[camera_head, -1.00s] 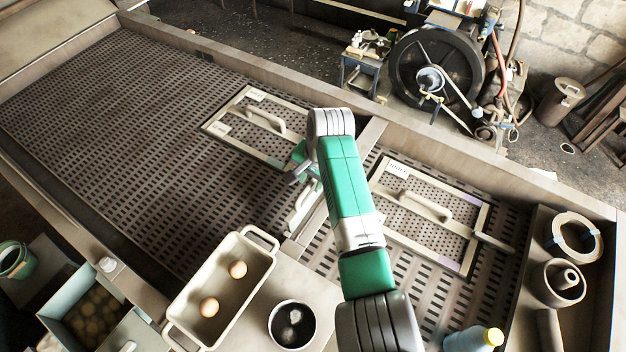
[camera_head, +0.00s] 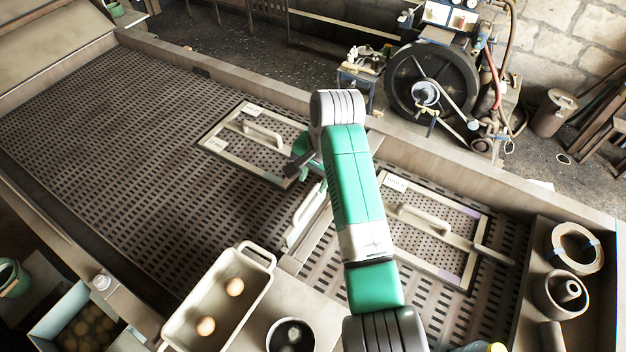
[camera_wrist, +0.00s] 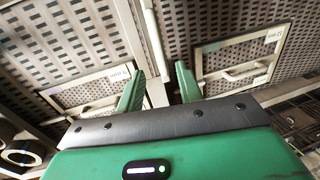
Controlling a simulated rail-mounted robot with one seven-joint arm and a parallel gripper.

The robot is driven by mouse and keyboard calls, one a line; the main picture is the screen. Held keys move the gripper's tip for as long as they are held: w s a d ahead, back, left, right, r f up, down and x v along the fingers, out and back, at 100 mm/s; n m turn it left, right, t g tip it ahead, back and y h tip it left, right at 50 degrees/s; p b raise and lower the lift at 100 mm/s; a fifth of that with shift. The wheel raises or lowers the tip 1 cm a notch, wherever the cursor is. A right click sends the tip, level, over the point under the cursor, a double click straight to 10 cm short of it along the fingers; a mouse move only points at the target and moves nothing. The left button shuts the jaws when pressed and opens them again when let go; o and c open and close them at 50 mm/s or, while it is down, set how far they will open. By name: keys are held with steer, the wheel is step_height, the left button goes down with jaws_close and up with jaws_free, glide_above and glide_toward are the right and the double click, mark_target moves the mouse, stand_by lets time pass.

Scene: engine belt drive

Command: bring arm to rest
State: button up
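My arm (camera_head: 358,190), green and grey, reaches up the middle of the head view over the divider between two perforated beds. My gripper (camera_head: 300,165) is partly hidden behind the wrist there. In the wrist view, my gripper (camera_wrist: 160,80) has its two green fingers apart, with nothing held between them. A beam and a pale bar show beyond the fingertips. The fingers appear clear of the framed panels on either side.
Framed panels with handles lie left (camera_head: 210,143) and right (camera_head: 470,235) of the arm. A tray (camera_head: 190,318) with two eggs and a dark-filled pot (camera_head: 270,338) are in front. A belt-driven wheel (camera_head: 400,88) stands beyond the bed.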

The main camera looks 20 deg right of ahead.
stand_by(0.3)
steer(key=w+a+r+n+t+p, duration=0.1)
steer(key=w+a+r+n+t, duration=0.15)
steer(key=a+r+t, duration=0.7)
steer(key=w+a+r+n+t+p, duration=0.1)
steer(key=a+r+n+t, duration=0.3)
steer(key=r, duration=1.1)
steer(key=s+a+r+n+t, duration=0.1)
steer(key=s+r+t, duration=0.2)
steer(key=s+r, duration=0.4)
steer(key=s+a+r+n+t, duration=0.1)
steer(key=s+a+r+t, duration=0.1)
steer(key=s+r, duration=0.6)
steer(key=s+a+r+n+t+h, duration=0.1)
steer(key=s+r+n+t, duration=0.1)
steer(key=s+r+t, duration=0.2)
steer(key=s+r, duration=0.3)
steer(key=s, duration=0.1)
steer(key=shift+s+a+r+t, duration=0.15)
steer(key=shift+a+r+t, duration=0.1)
steer(key=shift+a+t, duration=0.1)
